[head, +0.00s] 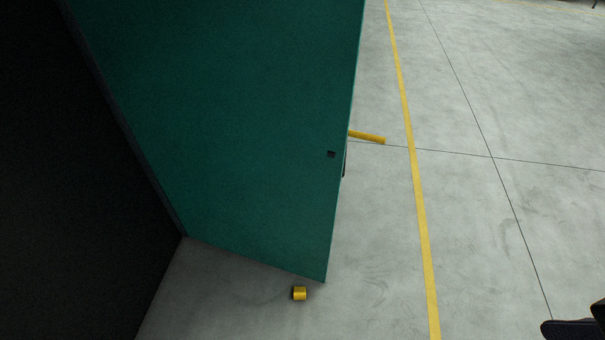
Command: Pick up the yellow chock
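A small yellow chock (300,293) with a dark left end lies on the concrete floor, near the bottom corner of a green door. It is low in the head view, left of the door's free edge. Nothing is touching it that I can see. A dark shape at the bottom right corner looks like part of my own body or arm. I cannot make out either gripper in this view.
The green door (250,130) stands open at an angle beside a dark wall (60,180). A yellow bar (367,137) sticks out behind the door's edge. A yellow floor line (412,160) runs down the floor. The concrete to the right is clear.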

